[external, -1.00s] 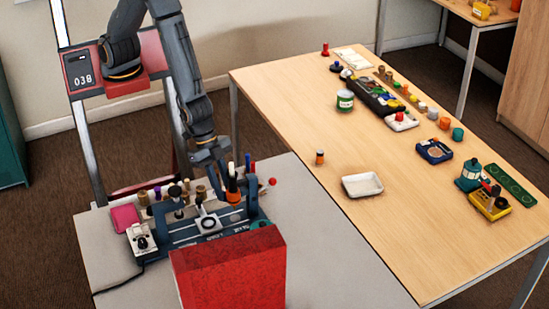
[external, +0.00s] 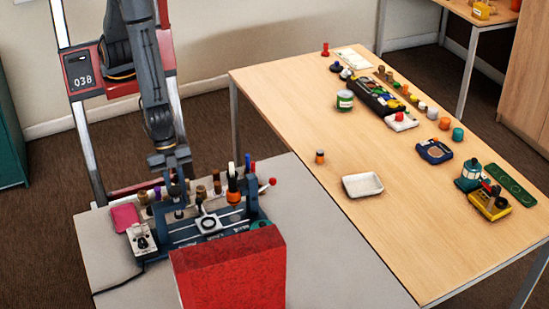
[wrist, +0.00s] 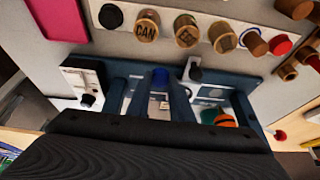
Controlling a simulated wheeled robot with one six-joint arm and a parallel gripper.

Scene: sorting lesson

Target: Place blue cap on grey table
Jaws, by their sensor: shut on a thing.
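My gripper (external: 174,178) points down over the left part of a dark blue fixture on the grey table (external: 330,245). In the wrist view my gripper (wrist: 150,92) is shut on a small blue cap (wrist: 160,75), which shows between the fingers. In the external view the cap is hidden or too small to make out. I cannot tell whether the cap touches the fixture below it.
The dark blue fixture (external: 185,238) has a row of corks and pens behind it. A pink pad (external: 125,217) lies to its left and a large red block (external: 230,275) stands in front. The grey table's right front is clear. A wooden table (external: 400,235) adjoins it.

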